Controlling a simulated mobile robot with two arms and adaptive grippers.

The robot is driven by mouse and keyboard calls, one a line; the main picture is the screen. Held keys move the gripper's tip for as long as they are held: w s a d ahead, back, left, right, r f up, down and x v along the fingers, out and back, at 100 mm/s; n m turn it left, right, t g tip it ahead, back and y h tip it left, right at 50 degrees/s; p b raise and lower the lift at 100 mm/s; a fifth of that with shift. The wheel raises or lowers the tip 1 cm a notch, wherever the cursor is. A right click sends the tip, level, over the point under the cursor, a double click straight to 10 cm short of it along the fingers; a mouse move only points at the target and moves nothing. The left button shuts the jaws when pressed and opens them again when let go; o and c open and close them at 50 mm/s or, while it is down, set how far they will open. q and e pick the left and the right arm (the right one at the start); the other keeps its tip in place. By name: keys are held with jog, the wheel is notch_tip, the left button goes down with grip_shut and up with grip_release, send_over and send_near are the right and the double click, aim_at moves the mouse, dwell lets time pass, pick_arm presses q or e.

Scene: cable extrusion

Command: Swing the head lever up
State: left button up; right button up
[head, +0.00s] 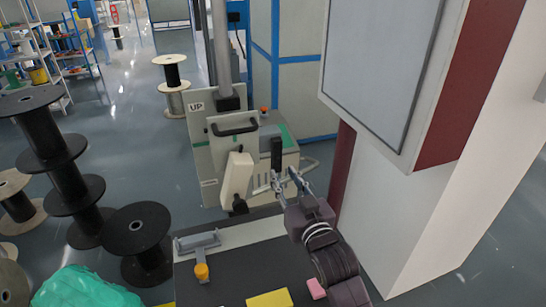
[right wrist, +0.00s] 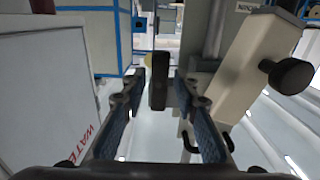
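The extrusion head unit (head: 222,150) stands beyond the bench, with a plate marked "UP" and a black curved handle (head: 235,129) on top. A beige block-like arm (head: 237,180) leans on its near side; it also shows in the right wrist view (right wrist: 248,75) with a black knob (right wrist: 290,74). An upright black grip (head: 277,152), probably the lever's handle, stands right of it. My right gripper (head: 284,181) is open just below and near this grip. In the right wrist view the black grip (right wrist: 158,82) appears between the open fingertips (right wrist: 160,85); contact cannot be told. My left gripper is out of view.
A large cabinet with a grey panel (head: 383,70) stands close on the right of my right arm. The dark bench (head: 235,270) in front holds a yellow block (head: 270,299), a pink block (head: 316,288) and a grey tool (head: 198,241). Black spools (head: 138,231) stand at left.

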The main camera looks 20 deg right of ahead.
aim_at(278, 164)
jog(key=shift+w+r+p, duration=0.3)
jog(key=shift+w, duration=0.6)
jog(key=w, duration=0.2)
jog(key=shift+w+a+f, duration=0.1)
jog(key=shift+w, duration=0.2)
jog(key=shift+w+f+p, duration=0.1)
jog(key=shift+w+p, duration=0.3)
jog(key=shift+w, duration=0.55)
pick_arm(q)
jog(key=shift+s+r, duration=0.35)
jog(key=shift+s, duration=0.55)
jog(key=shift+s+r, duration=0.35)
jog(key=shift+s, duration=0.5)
pick_arm(e)
grip_shut()
